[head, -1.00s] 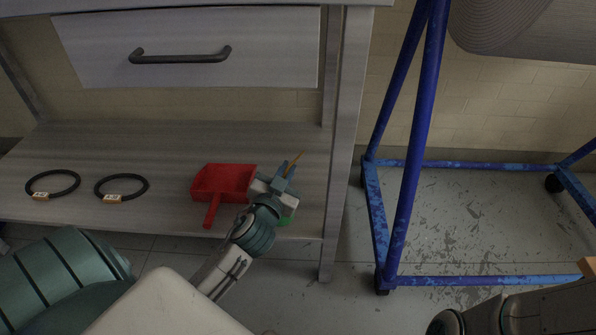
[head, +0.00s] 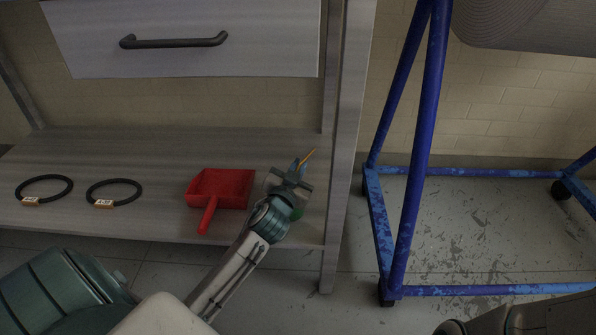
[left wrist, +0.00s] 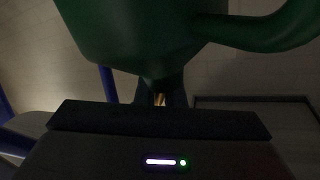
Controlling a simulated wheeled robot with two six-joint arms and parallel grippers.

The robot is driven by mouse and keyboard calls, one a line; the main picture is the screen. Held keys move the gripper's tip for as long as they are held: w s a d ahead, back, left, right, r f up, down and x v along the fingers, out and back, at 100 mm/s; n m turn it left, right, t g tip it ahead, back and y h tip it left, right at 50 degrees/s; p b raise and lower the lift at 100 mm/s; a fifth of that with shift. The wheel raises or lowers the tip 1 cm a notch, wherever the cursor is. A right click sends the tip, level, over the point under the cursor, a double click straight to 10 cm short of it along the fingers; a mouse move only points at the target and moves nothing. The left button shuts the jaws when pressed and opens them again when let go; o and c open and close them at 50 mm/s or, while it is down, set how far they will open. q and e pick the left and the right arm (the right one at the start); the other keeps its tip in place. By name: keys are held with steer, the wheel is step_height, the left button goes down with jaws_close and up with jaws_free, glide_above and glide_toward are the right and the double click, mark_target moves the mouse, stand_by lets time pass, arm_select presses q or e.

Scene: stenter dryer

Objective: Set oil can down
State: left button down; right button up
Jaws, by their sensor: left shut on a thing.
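My left gripper (head: 292,177) is shut on the oil can and sits over the right end of the lower shelf (head: 130,150). In the head view, the can's brass-coloured spout (head: 308,157) points up and right past the jaws, and a bit of green shows behind the wrist; most of the can is hidden. In the left wrist view, the green oil can (left wrist: 140,35) fills the top, with its handle (left wrist: 262,28) at the right and brass between the fingers. I cannot tell whether the can touches the shelf. My right gripper is out of view.
A red dustpan (head: 222,188) lies just left of my left gripper. Two black rings with tags, one on the left (head: 44,188) and another (head: 114,193), lie farther left. A table leg (head: 348,120) and a blue wheeled frame (head: 416,150) stand to the right. A drawer (head: 260,45) is above.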

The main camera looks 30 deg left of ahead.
arm_select(q)
steer(key=shift+f, duration=0.1)
steer(key=c, duration=1.5)
jaws_free()
steer(key=shift+c, duration=0.2)
steer(key=shift+s, duration=0.1)
steer(key=p+v, duration=0.2)
steer(key=v, duration=0.9)
steer(key=shift+s+d+p, duration=0.2)
steer(key=shift+s+p, duration=0.15)
steer(key=shift+s, duration=0.05)
